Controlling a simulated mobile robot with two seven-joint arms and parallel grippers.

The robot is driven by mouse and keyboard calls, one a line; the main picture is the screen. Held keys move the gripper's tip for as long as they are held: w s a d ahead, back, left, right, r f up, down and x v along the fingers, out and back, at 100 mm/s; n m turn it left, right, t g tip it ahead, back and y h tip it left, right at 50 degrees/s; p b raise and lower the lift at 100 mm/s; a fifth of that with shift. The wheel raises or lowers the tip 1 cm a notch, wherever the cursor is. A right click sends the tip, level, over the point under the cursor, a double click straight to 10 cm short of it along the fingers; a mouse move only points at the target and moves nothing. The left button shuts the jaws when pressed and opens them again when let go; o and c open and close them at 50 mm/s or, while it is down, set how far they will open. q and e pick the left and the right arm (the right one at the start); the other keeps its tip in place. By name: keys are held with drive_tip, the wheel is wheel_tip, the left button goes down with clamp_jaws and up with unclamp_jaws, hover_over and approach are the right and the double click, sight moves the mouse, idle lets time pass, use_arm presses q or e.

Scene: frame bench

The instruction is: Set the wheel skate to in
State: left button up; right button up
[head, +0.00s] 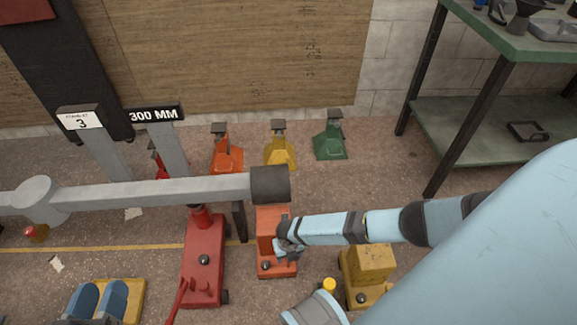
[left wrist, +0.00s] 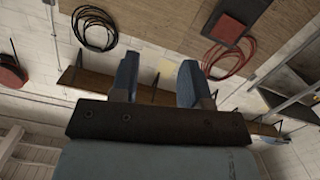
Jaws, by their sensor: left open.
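An orange low unit (head: 268,226) with a dark knob stands on the floor under the end of a long grey beam. A similar yellow unit (head: 372,262) stands to its right, and a red one (head: 207,240) to its left. No label shows which is the wheel skate. My right gripper (head: 287,243) overlaps the orange unit; its fingers are too small to read and contact is unclear. My left gripper (head: 97,300) is at the lower left, blue fingers apart and empty, over a yellow plate (head: 132,296). Its open fingers also show in the left wrist view (left wrist: 158,80).
The grey beam (head: 150,193) crosses above the floor from the left. Orange (head: 228,158), yellow (head: 280,155) and green (head: 329,145) stands line the back wall. Signs reading "3" and "300 MM" (head: 154,114) stand behind the beam. A green-topped bench (head: 520,45) is at upper right.

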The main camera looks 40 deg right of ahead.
drive_tip(key=shift+r, duration=0.1)
use_arm(q)
wheel_tip(320, 180, up, 10)
drive_tip(key=n+t+p, duration=0.1)
drive_tip(key=t+p, duration=0.3)
drive_tip(key=p, duration=0.2)
drive_tip(key=shift+a+f+p, duration=0.25)
drive_tip(key=shift+a+p, duration=0.05)
drive_tip(key=shift+a, duration=0.05)
use_arm(e)
wheel_tip(320, 180, up, 14)
use_arm(q)
drive_tip(key=shift+s+f, duration=0.1)
drive_tip(key=shift+s, duration=0.05)
use_arm(e)
drive_tip(key=shift+f, duration=0.2)
